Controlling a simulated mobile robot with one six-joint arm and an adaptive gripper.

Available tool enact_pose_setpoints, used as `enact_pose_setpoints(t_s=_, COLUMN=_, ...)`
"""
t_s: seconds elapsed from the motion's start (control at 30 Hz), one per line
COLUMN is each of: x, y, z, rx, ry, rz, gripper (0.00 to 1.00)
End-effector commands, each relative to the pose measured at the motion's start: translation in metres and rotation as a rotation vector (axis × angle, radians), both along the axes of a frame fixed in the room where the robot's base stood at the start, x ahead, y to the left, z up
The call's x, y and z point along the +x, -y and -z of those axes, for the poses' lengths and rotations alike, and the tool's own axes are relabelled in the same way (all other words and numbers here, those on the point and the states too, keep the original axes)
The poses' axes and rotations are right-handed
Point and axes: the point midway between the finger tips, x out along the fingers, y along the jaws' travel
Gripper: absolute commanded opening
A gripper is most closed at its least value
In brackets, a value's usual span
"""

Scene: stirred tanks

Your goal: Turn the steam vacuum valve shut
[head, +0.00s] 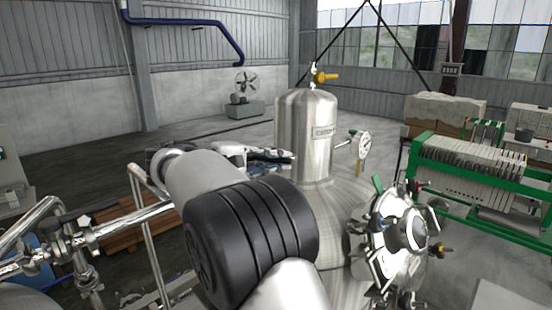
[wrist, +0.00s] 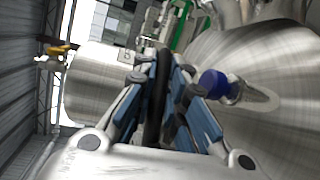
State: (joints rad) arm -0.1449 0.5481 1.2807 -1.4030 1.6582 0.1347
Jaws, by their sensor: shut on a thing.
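My gripper (wrist: 162,78) is shut on a thin black part, seen edge-on between its blue-padded fingers in the wrist view. This looks like the handwheel of the steam vacuum valve (wrist: 158,110), though no label shows and its stem is hidden. In the head view my gripper (head: 268,156) is beside the lower left of the steel tank's dome (head: 306,112). My arm hides the fingertips' lower side and the valve there.
A yellow-handled valve (head: 325,77) tops the dome, and a gauge (head: 361,143) sticks out on its right. A blue-capped fitting (wrist: 214,83) is close to the right finger. A clamped manway (head: 405,235) is at the right front. A green-framed filter press (head: 470,165) stands beyond.

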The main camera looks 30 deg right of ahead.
Motion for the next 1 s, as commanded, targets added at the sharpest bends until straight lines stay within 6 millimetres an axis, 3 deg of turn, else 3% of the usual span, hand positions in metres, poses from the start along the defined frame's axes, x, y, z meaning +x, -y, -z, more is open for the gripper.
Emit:
enact_pose_setpoints(t_s=0.2, x=0.0, y=0.0, z=0.0, rx=0.0, ry=-0.001, rz=-0.001, gripper=0.0)
enact_pose_setpoints(t_s=0.23, x=0.0, y=0.0, z=0.0, rx=0.0, ry=-0.001, rz=-0.001, gripper=0.13)
enact_pose_setpoints(t_s=0.37, x=0.0, y=0.0, z=0.0, rx=0.0, ry=-0.001, rz=-0.001, gripper=0.21)
enact_pose_setpoints(t_s=0.7, x=0.0, y=-0.002, z=0.0, rx=-0.001, ry=0.0, rz=-0.001, gripper=0.21)
enact_pose_setpoints(t_s=0.87, x=0.001, y=-0.02, z=-0.003, rx=0.0, ry=0.001, rz=-0.004, gripper=0.21)
enact_pose_setpoints(t_s=1.0, x=0.0, y=-0.05, z=-0.006, rx=-0.001, ry=0.0, rz=-0.005, gripper=0.21)
